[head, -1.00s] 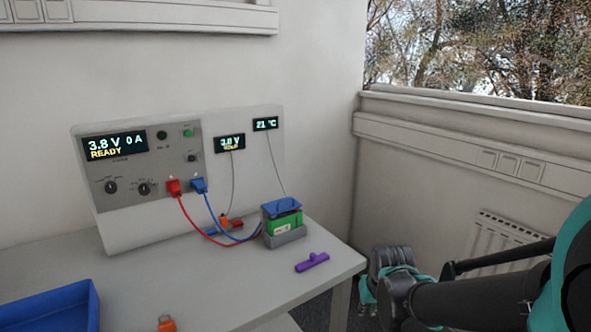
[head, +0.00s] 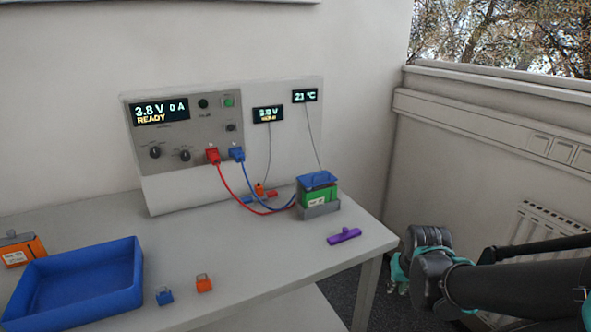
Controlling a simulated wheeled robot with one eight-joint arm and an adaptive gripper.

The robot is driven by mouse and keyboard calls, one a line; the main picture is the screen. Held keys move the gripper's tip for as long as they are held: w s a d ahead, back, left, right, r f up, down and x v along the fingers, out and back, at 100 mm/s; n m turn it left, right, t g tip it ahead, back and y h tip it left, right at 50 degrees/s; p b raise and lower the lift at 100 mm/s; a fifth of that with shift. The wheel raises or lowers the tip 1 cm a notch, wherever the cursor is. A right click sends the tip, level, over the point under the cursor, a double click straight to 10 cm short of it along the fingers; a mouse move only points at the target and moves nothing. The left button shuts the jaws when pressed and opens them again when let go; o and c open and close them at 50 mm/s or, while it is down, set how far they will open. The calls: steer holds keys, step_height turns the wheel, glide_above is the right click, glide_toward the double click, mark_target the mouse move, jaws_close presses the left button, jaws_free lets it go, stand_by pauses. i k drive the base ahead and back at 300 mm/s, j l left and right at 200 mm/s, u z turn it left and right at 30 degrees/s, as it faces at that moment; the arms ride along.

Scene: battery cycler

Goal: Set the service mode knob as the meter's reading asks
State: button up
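The cycler panel (head: 222,136) stands at the back of the table. Its main display (head: 160,112) reads 3.8 V, 0 A, READY. Two dark knobs sit below it, a left knob (head: 155,152) and a right knob (head: 185,156); their labels are too small to read, so I cannot tell which is the service mode knob. A small meter (head: 268,114) reads about 3.8 V, with a blurred yellow line below. Another display (head: 305,95) reads about 21 °C. My gripper (head: 398,283) is at the lower right, beyond the table edge, away from the panel; its fingers are mostly hidden.
A battery (head: 318,192) with a blue top sits in a grey holder, wired by red and blue leads. A purple handle (head: 344,236), blue tray (head: 70,285), orange box (head: 20,250), blue lock-like piece (head: 165,297) and orange one (head: 204,284) lie on the table (head: 250,262).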

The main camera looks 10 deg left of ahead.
mark_target(154, 151)
steer(key=l+u, duration=0.1)
steer(key=u, duration=0.3)
steer(key=l+u, duration=0.1)
steer(key=u, duration=0.3)
steer(key=k+u, duration=0.1)
steer(key=u, duration=0.35)
steer(key=k+u, duration=0.1)
steer(key=u, duration=0.3)
steer(key=l, duration=0.1)
